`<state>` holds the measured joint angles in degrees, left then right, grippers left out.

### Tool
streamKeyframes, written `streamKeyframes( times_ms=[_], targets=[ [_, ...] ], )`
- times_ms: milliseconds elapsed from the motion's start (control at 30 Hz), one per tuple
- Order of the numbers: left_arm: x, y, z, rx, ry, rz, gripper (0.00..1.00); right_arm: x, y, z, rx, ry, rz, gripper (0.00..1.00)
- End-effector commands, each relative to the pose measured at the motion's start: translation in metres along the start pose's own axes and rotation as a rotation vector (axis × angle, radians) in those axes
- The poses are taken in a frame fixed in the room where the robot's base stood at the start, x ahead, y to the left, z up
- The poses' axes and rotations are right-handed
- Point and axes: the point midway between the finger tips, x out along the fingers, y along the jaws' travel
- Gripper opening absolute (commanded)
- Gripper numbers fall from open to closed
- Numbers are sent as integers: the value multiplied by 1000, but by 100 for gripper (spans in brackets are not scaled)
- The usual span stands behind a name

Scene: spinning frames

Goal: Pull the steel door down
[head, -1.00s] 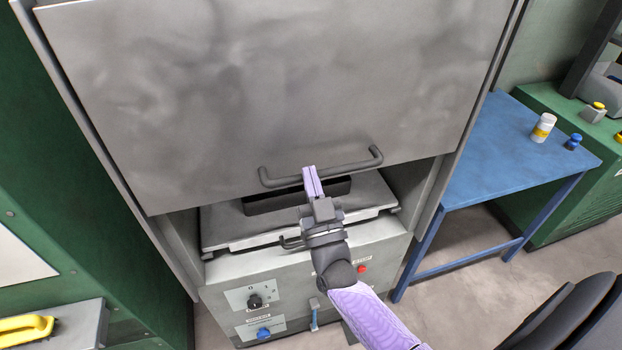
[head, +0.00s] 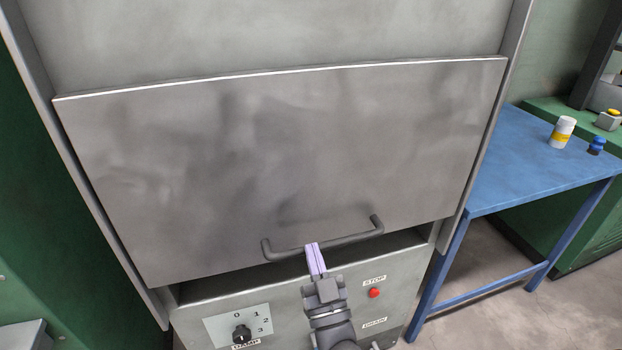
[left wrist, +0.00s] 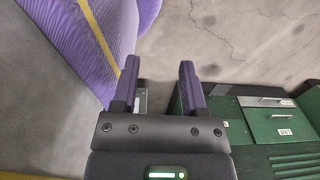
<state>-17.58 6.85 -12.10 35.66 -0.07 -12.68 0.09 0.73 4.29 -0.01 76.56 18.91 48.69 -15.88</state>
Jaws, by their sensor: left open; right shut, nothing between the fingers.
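The steel door (head: 290,165) is a wide smudged grey panel in the head view, with its top edge showing below the cabinet's upper part. A dark bar handle (head: 340,240) runs along its lower edge. My right gripper (head: 314,255) is shut and empty, its lilac fingers at the middle of the handle bar; I cannot tell whether they touch it. A dark gap remains between the door's lower edge and the panel below. My left gripper (left wrist: 160,85) is open and empty in the left wrist view, away from the door, over the floor.
The control panel (head: 290,305) below has a dark knob (head: 242,334) and a red stop button (head: 374,293). A blue table (head: 530,155) at the right holds a white and yellow bottle (head: 562,132) and a blue-topped item (head: 597,145). Green drawers (left wrist: 270,122) show in the left wrist view.

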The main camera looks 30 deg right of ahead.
Motion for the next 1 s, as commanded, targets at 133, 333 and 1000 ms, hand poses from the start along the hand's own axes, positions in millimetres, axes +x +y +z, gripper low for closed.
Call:
streamKeyframes(
  times_ms=[133, 333, 1000],
  targets=[
    [48, -15, 37, 7, -87, -23, 55, -30, 0, 53, -3, -10, -1, 0],
    [80, -18, 54, -4, -148, -31, 55, -51, 0, 89, -3, -8, -1, 0],
    [106, -9, 46, -11, -150, -16, 55, -66, 0, 114, -1, -2, 0, 0]
  ],
)
